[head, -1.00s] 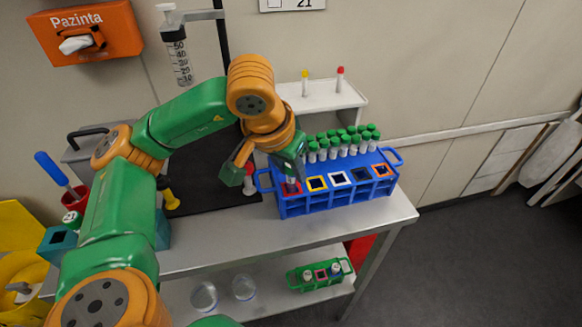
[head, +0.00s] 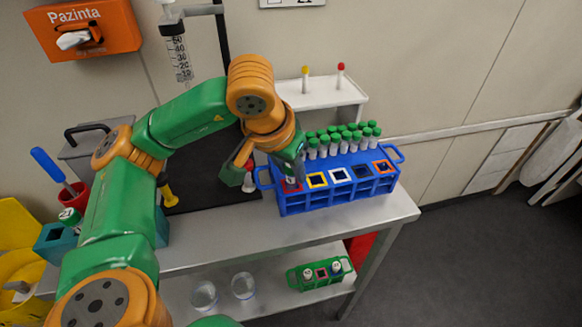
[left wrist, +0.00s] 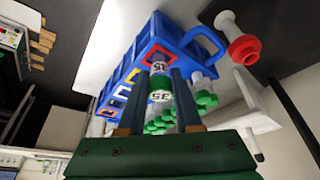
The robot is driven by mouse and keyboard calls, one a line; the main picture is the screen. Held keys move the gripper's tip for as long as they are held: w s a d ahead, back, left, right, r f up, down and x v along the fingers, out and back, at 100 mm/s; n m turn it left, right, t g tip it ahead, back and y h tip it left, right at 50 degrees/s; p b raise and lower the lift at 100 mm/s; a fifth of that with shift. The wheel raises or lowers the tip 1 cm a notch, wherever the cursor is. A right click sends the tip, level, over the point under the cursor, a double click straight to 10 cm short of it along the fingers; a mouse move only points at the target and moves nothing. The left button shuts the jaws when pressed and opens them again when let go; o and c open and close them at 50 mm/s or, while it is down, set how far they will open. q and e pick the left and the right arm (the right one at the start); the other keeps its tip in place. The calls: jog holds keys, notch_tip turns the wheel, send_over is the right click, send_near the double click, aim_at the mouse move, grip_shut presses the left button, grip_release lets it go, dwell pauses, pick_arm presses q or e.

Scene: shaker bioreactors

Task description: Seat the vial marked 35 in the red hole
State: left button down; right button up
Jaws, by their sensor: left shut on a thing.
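My left gripper (head: 293,173) is shut on a vial (left wrist: 160,80) with a green band and a white label. The blue rack (head: 310,207) has a front row of holes with coloured frames. The red-framed hole (head: 291,188) is at its left end, directly under the gripper. The red frame also shows in the left wrist view (left wrist: 147,51). The vial's far end is at this hole; I cannot tell how deep it is.
Several green-capped vials (head: 340,142) fill the rack's back rows. A white stand (head: 322,97) with two vials is behind. A white and red piece (head: 249,181) stands left of the rack. A green rack (head: 318,278) is on the lower shelf. The table's front right is clear.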

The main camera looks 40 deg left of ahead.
pick_arm(q)
jog(key=shift+f+b, duration=0.6)
jog(key=c, duration=0.5)
grip_release()
jog(key=p+v, duration=0.1)
jog(key=v, duration=0.6)
jog(key=shift+s+r, duration=0.1)
jog(key=shift+r, duration=0.1)
jog(key=shift+f, duration=0.1)
